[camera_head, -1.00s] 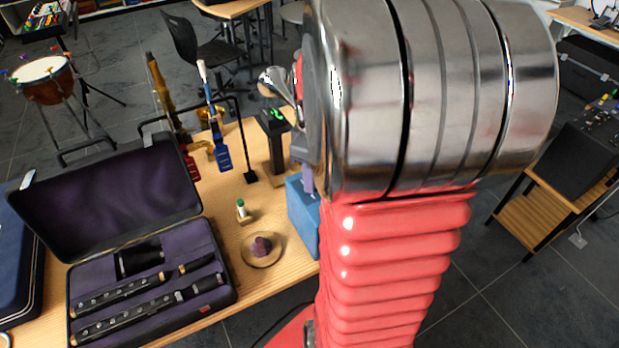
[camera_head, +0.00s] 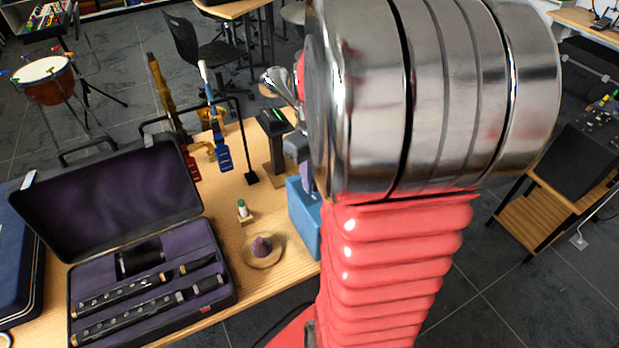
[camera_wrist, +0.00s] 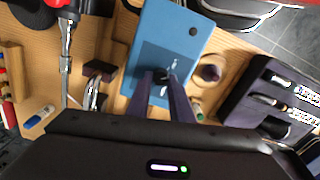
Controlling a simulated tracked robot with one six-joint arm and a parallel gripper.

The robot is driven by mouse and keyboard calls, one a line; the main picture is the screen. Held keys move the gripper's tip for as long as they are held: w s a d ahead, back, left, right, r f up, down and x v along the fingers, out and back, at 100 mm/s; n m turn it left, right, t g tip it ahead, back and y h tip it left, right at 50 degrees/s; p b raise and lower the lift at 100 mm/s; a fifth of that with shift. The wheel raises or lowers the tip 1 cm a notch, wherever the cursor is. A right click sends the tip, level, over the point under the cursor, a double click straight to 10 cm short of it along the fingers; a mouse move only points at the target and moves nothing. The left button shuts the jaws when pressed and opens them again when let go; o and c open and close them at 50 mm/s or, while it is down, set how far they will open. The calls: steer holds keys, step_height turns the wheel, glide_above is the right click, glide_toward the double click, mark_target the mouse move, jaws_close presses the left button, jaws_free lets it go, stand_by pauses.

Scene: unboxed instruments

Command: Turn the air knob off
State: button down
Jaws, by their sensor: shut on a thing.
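The blue box (camera_head: 304,218) stands at the table's right edge in the head view, partly hidden behind my arm. In the wrist view the blue box (camera_wrist: 181,28) lies below my gripper, with a darker panel on its face. A small dark knob (camera_wrist: 161,74) sits on that panel, mostly covered by the fingers. My gripper (camera_wrist: 162,78) has its two purple fingers shut on the knob, one on each side. In the head view a purple part of my gripper (camera_head: 307,180) shows just above the box. The knob's markings are too small to read.
An open dark case (camera_head: 150,262) with black woodwind pieces lies at the left. Bare table lies between the case and dish.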

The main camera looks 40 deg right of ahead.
steer(key=m, duration=0.3)
steer(key=shift+s+a+f+m, duration=0.1)
steer(key=shift+s+f+m, duration=0.05)
steer(key=shift+m, duration=1.75)
steer(key=shift+a, duration=0.1)
steer(key=c, duration=1.6)
jaws_free()
steer(key=shift+r, duration=0.25)
step_height(320, 180, up, 13)
steer(key=shift+r, duration=0.2)
